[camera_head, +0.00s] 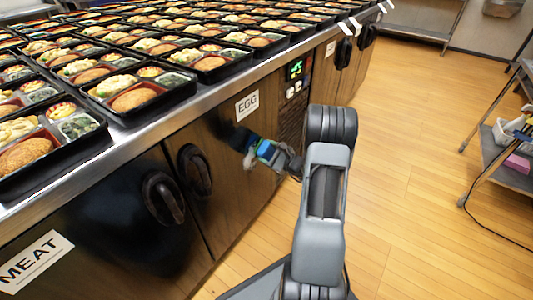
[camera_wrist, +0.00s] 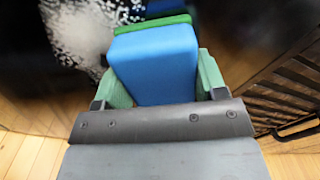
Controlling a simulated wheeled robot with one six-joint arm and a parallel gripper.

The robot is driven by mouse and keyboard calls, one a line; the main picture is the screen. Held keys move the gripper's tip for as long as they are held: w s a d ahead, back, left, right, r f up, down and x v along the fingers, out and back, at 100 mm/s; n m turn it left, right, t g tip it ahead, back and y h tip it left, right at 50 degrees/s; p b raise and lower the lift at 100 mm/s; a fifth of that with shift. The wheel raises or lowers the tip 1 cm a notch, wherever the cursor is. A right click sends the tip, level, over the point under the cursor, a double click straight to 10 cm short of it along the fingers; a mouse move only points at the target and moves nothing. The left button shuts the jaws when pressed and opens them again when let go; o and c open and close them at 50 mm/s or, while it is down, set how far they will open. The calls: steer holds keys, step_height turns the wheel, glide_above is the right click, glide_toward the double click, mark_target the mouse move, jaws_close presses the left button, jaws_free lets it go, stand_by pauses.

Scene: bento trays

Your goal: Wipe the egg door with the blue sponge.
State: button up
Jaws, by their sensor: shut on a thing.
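The egg door (camera_head: 225,150) is a dark glossy panel under the counter, with a white EGG label (camera_head: 247,105) near its top and a black handle (camera_head: 194,170) at its left. My gripper (camera_head: 268,151) is in front of the door's right part, below the label. It is shut on the blue sponge (camera_wrist: 157,60), which has a green layer at its far end. The sponge faces the door, close to it; I cannot tell for sure whether it touches. A whitish speckled patch (camera_wrist: 80,32) shows on the dark surface left of the sponge in the wrist view.
Several filled bento trays (camera_head: 135,95) cover the steel counter (camera_head: 110,158). The meat door (camera_head: 100,225) is left of the egg door. A control panel with a vent (camera_head: 293,110) is to its right. A shelf cart (camera_head: 490,150) stands at right. The wooden floor (camera_head: 420,130) between is clear.

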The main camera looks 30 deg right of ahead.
mark_target(242, 159)
steer(key=shift+s+a, duration=0.5)
steer(key=shift+a, duration=0.6)
steer(key=shift+s+a, duration=0.5)
steer(key=shift+a, duration=0.65)
steer(key=shift+s+a, duration=0.5)
steer(key=shift+a, duration=0.6)
steer(key=shift+a, duration=0.1)
steer(key=shift+s+a, duration=0.3)
steer(key=shift+a, duration=0.4)
steer(key=shift+s+a, duration=0.3)
steer(key=shift+a, duration=0.35)
steer(key=shift+r+p, duration=1)
steer(key=shift+r, duration=0.55)
steer(key=shift+w+d+f, duration=0.1)
steer(key=shift+w+d, duration=0.15)
steer(key=shift+d, duration=0.5)
steer(key=shift+w+d+f, duration=0.1)
steer(key=shift+w+d, duration=0.15)
steer(key=shift+d, duration=0.5)
steer(key=shift+w+d+r+b, duration=0.1)
steer(key=shift+w+d+b, duration=0.35)
steer(key=shift+d, duration=0.65)
steer(key=shift+w+d+f+b, duration=0.15)
steer(key=shift+w+d, duration=0.5)
steer(key=shift+d, duration=0.45)
steer(key=shift+w+d+r+b, duration=0.15)
steer(key=shift+w+d+b, duration=0.3)
steer(key=shift+d, duration=0.65)
steer(key=shift+w, duration=0.1)
